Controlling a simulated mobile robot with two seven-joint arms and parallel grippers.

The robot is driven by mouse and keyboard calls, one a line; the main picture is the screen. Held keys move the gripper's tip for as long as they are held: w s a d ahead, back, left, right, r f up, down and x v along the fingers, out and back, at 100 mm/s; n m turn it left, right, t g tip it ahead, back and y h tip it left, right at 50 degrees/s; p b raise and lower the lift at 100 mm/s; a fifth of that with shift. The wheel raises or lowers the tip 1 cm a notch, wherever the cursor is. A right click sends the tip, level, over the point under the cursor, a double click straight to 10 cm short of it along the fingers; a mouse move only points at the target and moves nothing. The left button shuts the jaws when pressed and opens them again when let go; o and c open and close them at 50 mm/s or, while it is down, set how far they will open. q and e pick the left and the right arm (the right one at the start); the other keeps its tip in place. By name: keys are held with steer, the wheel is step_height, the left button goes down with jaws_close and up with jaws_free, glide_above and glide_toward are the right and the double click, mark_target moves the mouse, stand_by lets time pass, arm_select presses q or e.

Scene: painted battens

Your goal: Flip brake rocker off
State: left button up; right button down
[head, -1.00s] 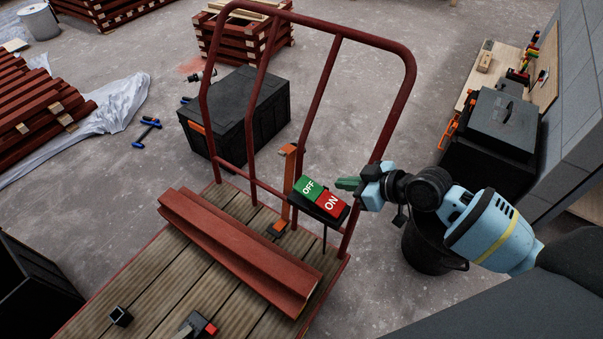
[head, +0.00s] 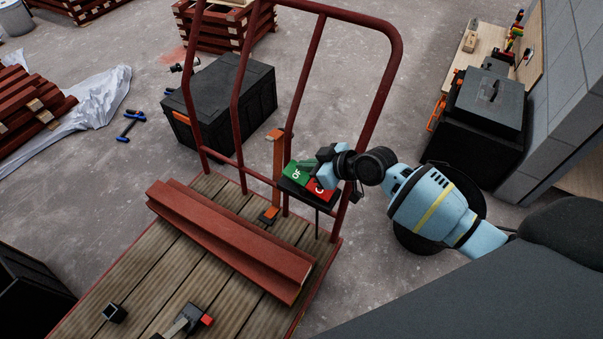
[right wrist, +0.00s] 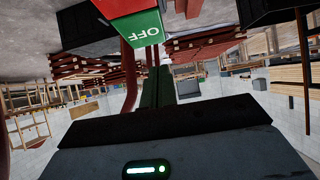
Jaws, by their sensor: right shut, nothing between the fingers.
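The brake rocker has a green OFF half (head: 296,173) and a red ON half (head: 318,190), on a dark box fixed by the red cart handle. The OFF half also shows in the right wrist view (right wrist: 137,32), upside down, at the top. My right gripper (head: 308,166) is shut and empty. Its green fingertips lie over or against the OFF half in the head view; whether they touch cannot be told. In the right wrist view the shut fingers (right wrist: 157,88) point toward the OFF half. My left gripper is not in view.
The red tube handle (head: 387,85) rises around the switch from the plank cart deck (head: 165,260). A red steel beam (head: 230,240) lies on the deck. A black crate (head: 225,100) stands behind the handle. A black bucket (head: 470,200) is under my right arm.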

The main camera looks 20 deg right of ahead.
mark_target(293, 175)
steer(key=shift+w+a+f+b, duration=0.15)
steer(key=shift+w+f+b, duration=0.05)
steer(key=shift+f, duration=0.55)
steer(key=shift+w+a+f+b, duration=0.15)
steer(key=shift+w+a+f, duration=0.05)
steer(key=shift+f, duration=0.5)
steer(key=shift+w+a+f+b, duration=0.15)
steer(key=shift+w+f+b, duration=0.05)
steer(key=shift+f, duration=0.55)
steer(key=p, duration=0.1)
steer(key=g+h+p, duration=0.1)
steer(key=shift+w+a+r+p, duration=0.2)
steer(key=shift+w+r+p, duration=0.1)
steer(key=shift+w+p, duration=0.1)
steer(key=shift+a+f+g+h+p, duration=0.1)
steer(key=shift+g+h+p, duration=0.2)
steer(key=shift+g+p, duration=0.2)
steer(key=shift+w+a+f+g+h, duration=0.1)
steer(key=shift+w+f+g+h, duration=0.05)
steer(key=shift+f+g+h, duration=0.3)
steer(key=shift+f, duration=0.4)
steer(key=shift+w+r, duration=0.1)
